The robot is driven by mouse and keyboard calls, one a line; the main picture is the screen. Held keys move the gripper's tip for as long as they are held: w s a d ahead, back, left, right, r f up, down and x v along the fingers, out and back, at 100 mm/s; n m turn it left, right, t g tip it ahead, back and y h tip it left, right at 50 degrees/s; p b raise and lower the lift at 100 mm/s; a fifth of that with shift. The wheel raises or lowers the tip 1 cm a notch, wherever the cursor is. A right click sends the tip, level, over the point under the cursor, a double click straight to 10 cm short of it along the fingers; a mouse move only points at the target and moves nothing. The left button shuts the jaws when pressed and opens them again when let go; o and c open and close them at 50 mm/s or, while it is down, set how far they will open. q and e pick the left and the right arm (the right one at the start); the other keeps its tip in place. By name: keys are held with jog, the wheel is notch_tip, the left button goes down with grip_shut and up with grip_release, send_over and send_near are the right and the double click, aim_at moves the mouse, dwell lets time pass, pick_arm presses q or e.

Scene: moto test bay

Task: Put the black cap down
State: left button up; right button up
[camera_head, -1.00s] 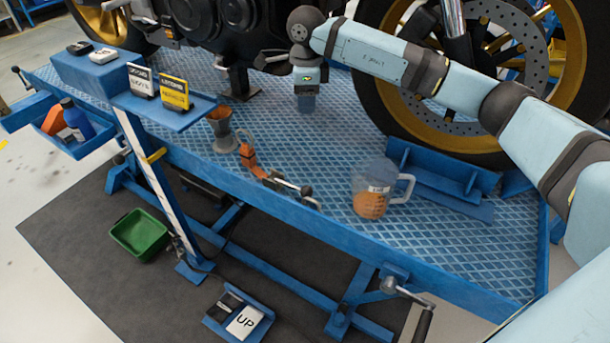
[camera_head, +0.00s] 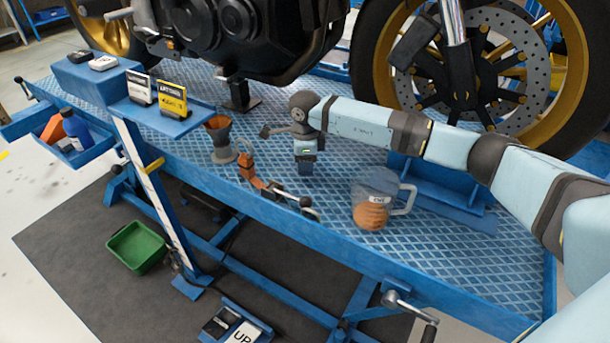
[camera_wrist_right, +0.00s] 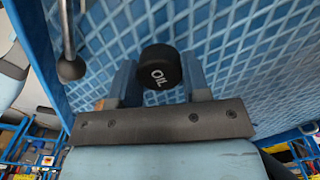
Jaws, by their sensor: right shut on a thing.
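The black cap (camera_wrist_right: 159,68), marked OIL, is between the fingers of my right gripper in the right wrist view. The right gripper (camera_head: 306,165) points down over the blue patterned platform (camera_head: 330,240), left of the clear measuring jug (camera_head: 374,205). I cannot tell how far the cap is above the platform. My left gripper is in neither view.
A blue wheel chock (camera_head: 440,190) and the motorcycle's wheel stand behind the jug. The platform's front right is bare.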

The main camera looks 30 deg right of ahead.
aim_at(305, 182)
notch_tip(305, 182, down, 4)
jog(key=shift+r+b, duration=0.1)
jog(key=shift+b, duration=0.25)
jog(key=shift+f, duration=0.2)
jog(key=shift+f, duration=0.15)
jog(key=o, duration=0.9)
jog(key=shift+c, duration=0.2)
